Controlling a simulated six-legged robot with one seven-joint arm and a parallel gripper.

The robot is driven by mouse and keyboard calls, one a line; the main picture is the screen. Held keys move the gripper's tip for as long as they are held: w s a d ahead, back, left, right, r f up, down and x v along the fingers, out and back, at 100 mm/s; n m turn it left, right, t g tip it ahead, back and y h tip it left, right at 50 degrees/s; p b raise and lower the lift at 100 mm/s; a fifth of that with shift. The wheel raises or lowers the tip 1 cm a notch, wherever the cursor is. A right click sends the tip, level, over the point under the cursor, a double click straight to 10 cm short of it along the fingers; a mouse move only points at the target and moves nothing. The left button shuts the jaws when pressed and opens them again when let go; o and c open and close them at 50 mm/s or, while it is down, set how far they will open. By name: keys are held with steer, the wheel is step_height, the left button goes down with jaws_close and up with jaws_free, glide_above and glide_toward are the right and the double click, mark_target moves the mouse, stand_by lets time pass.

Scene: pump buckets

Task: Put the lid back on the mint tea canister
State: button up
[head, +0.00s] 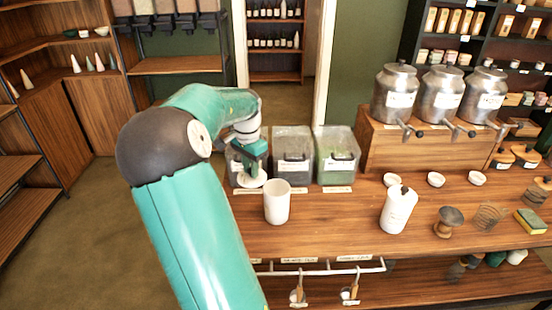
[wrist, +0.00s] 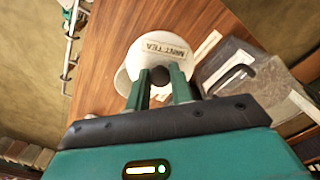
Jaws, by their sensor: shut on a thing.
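My gripper (head: 251,167) is shut on the dark knob (wrist: 160,75) of a round white lid (wrist: 152,45). The lid's label reads MINT TEA in the wrist view. In the head view the lid (head: 251,182) hangs up and left of a white open-topped canister (head: 277,204) on the wooden counter. The canister's label is not visible. In the wrist view, part of the canister (wrist: 121,83) shows past the lid's edge, and the lid hides most of it. I cannot tell the exact gap between them.
Several clear bins (head: 293,165) stand behind the canister. A second white canister (head: 398,211) with a dark knob stands to the right, near small white bowls (head: 436,179) and a brush (head: 447,221). Metal dispensers (head: 395,93) sit on a wooden box. A rail (head: 318,269) runs along the counter's front.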

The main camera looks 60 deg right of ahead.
steer(key=s+d+r+m, duration=0.3)
steer(key=s, duration=0.4)
steer(key=shift+f, duration=2.7)
steer(key=shift+f, duration=0.4)
steer(key=o, duration=1.3)
steer(key=shift+c, duration=0.2)
step_height(320, 180, up, 6)
steer(key=shift+f, duration=0.25)
